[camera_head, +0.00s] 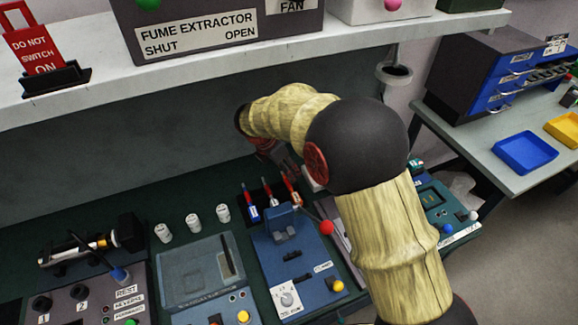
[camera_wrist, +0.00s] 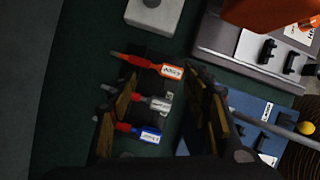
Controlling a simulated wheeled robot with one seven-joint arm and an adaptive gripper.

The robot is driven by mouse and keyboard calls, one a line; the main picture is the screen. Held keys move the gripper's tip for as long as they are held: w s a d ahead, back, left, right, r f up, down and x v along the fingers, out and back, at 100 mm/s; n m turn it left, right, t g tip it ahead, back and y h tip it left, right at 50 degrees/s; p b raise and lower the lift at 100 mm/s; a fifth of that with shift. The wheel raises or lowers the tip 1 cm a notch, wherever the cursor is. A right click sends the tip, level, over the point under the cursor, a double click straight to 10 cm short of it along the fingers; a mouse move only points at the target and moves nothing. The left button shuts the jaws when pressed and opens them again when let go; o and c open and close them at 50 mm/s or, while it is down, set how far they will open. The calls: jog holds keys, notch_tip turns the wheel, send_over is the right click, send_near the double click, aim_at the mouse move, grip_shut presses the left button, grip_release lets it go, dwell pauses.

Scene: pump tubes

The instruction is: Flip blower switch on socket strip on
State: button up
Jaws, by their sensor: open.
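My gripper (camera_wrist: 162,85) is open, its two dark fingers with tan pads apart in the wrist view, and nothing is visibly clamped. Between and beyond them are three small labelled tools or plugs, orange (camera_wrist: 172,71), white (camera_wrist: 160,104) and blue (camera_wrist: 150,136). In the head view my gripper (camera_head: 284,164) is just behind those pieces and mostly hidden by my arm. No strip or switch clearly labelled blower can be read. A grey-mauve panel with black toggles (camera_wrist: 268,50) lies right of my fingers in the wrist view; I cannot tell whether it is the socket strip.
A blue device (camera_head: 300,262) with a red-knobbed lever (camera_head: 326,228) stands in front of my gripper. A shelf (camera_head: 250,62) overhangs the bench. Several small white cylinders (camera_head: 193,223) stand left. An orange block (camera_wrist: 265,12) is at the wrist view's upper right.

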jog(key=shift+s+d+r+m, duration=0.25)
jog(key=shift+s+r+m, duration=0.1)
jog(key=shift+r, duration=0.2)
jog(key=shift+s+d+r+m, duration=0.2)
jog(key=shift+r+m, duration=0.2)
jog(key=shift+r, duration=0.15)
jog(key=shift+s+d+r+m, duration=0.25)
jog(key=shift+s+r+m, duration=0.1)
jog(key=shift+r, duration=0.2)
jog(key=s+d+r+m+t+y, duration=0.1)
jog(key=s+d+r+m, duration=0.4)
jog(key=s+r, duration=0.2)
jog(key=s+d+r+m+y, duration=0.1)
jog(key=s+d+r+m, duration=0.3)
jog(key=s+r+m, duration=0.25)
jog(key=s+d+r+m+t+y, duration=0.1)
jog(key=s+d+m, duration=0.1)
jog(key=s+m, duration=0.4)
jog(key=s+d+r+m+t, duration=0.1)
jog(key=s+m, duration=0.5)
jog(key=s, duration=0.6)
jog(key=shift+s+d+r+y, duration=0.2)
jog(key=shift+s+d+y, duration=0.2)
jog(key=shift+d, duration=0.15)
jog(key=shift+w, duration=0.1)
